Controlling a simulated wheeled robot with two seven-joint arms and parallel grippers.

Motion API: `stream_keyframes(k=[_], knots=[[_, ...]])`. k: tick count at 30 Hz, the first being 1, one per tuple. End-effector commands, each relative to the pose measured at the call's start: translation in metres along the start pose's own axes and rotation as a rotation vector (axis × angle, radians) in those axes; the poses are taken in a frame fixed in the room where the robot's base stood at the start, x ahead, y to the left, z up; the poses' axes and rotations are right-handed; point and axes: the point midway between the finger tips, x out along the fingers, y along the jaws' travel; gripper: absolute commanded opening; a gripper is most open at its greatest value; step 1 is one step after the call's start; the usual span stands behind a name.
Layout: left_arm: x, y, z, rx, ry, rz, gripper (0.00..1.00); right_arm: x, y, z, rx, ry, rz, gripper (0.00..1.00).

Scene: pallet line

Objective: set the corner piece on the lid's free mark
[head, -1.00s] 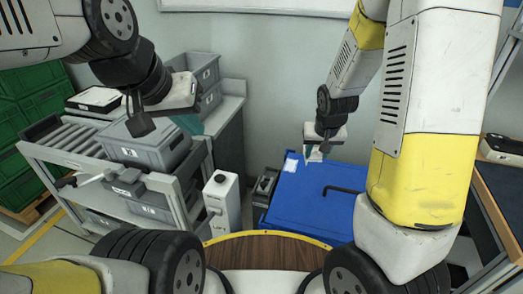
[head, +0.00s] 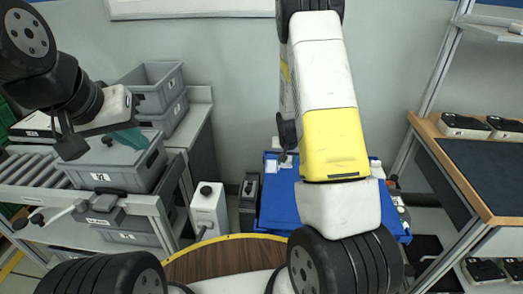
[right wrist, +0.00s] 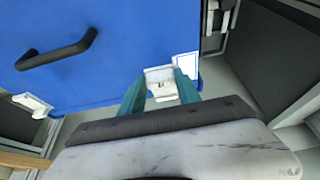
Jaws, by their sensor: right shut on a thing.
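The blue lid (head: 274,206) lies low in front of me, partly hidden by my right arm; it also shows in the right wrist view (right wrist: 100,75) with a black handle. My right gripper (right wrist: 160,88) is shut on a white corner piece (right wrist: 159,76) at the lid's edge. A pale patch (right wrist: 187,64) lies on the lid's corner just right of the piece; I cannot tell whether the piece touches the lid. Another white corner piece (right wrist: 33,104) sits at another lid corner. My left gripper (head: 128,138) is over a grey crate; its opening is unclear.
Grey crates (head: 118,172) stand on a roller cart at left. A white canister (head: 208,208) stands between cart and lid. A workbench (head: 470,165) with black-and-white devices is at right. The wall is close behind the lid.

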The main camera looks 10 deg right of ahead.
Motion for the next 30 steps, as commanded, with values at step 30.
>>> stream_keyframes(k=[30], knots=[[0.000,0.000,0.000,0.000,0.000,0.000,0.00,0.051,-0.065,-0.015,0.001,0.000,0.000,0.00]])
